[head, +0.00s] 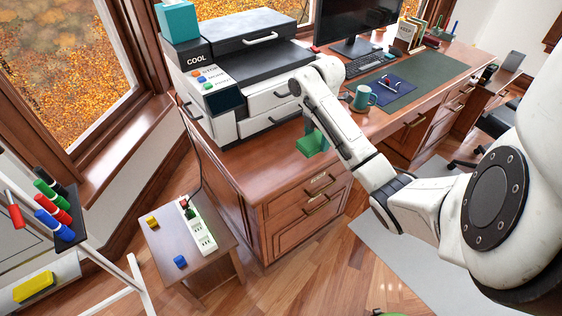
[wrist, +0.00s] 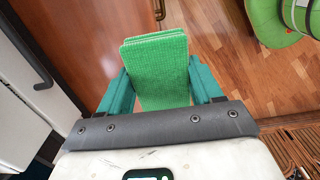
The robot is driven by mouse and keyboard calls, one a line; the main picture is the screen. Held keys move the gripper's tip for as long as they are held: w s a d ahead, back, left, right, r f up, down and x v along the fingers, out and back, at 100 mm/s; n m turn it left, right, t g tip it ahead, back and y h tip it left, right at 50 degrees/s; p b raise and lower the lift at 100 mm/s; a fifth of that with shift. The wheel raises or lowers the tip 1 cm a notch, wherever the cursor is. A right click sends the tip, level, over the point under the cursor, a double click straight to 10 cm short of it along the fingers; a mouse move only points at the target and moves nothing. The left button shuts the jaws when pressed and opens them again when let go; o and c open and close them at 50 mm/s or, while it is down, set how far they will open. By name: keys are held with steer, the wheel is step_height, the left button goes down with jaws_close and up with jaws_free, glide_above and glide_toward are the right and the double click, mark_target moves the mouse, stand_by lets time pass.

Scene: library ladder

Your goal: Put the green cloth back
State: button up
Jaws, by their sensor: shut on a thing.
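The green cloth (head: 312,143) is a folded, textured piece, held in my gripper above the front part of the wooden desk, before the printer. In the wrist view the cloth (wrist: 156,52) stands out between two teal fingers, and my gripper (wrist: 162,84) is shut on it. In the head view my gripper (head: 307,126) is small and partly hidden by my own arm. I cannot tell the cloth's exact height above the desk.
A large printer (head: 248,80) fills the desk's left part. A mug (head: 362,98), keyboard (head: 366,64) and monitor stand farther right. A low side table (head: 165,230) holds a power strip (head: 198,222). A marker easel (head: 67,228) stands left. A round green object (wrist: 275,22) is on the floor.

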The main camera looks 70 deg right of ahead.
steer(key=w+f+b, duration=0.3)
steer(key=w+b, duration=0.1)
steer(key=w, duration=0.2)
steer(key=b, duration=0.1)
glide_above(282, 162)
steer(key=s, duration=0.1)
step_height(282, 162, down, 4)
steer(key=shift+a+f, duration=0.1)
steer(key=shift+f, duration=0.1)
steer(key=shift+w+f, duration=0.3)
steer(key=shift+f, duration=0.2)
steer(key=shift+w+f, duration=0.2)
steer(key=shift+f, duration=1.55)
steer(key=shift+f, duration=0.1)
